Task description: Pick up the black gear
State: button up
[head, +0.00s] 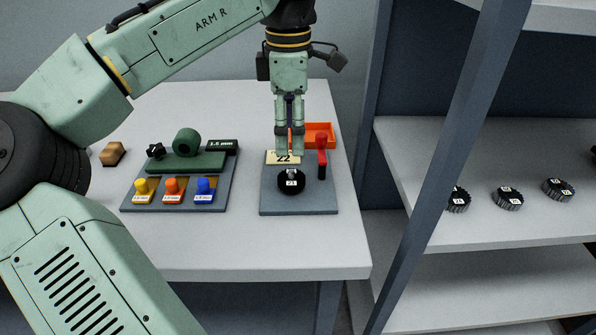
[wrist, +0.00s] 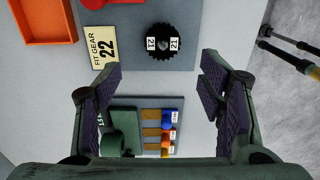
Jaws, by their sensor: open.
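A black gear (head: 291,183) marked 21 sits on a grey plate (head: 322,206) on the table, around a small light post. In the wrist view the black gear (wrist: 163,55) shows toothed edges and two white 21 labels, beyond my fingertips. A cream card (wrist: 104,46) reading "FIT GEAR 22" stands beside it. My gripper (head: 290,150) points down above and behind the gear in the head view. Its fingers are open and empty in the wrist view (wrist: 160,85), apart from the gear. More dark gears (head: 508,198) sit on the shelf at the right; their labels are too small to read.
A red handle (head: 322,150) rises beside the gear, with an orange tray (head: 322,130) behind. At left, a board (head: 220,200) holds a green fixture (head: 186,163) and yellow, orange and blue pieces. A shelf post (head: 440,170) stands between table and shelf gears. The table front is clear.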

aim_at(291, 171)
jog(key=f+p, duration=0.1)
jog(key=f, duration=0.8)
jog(key=shift+s+f+p, duration=0.2)
jog(key=shift+p, duration=0.15)
jog(key=shift+c, duration=0.2)
jog(key=c, duration=1.3)
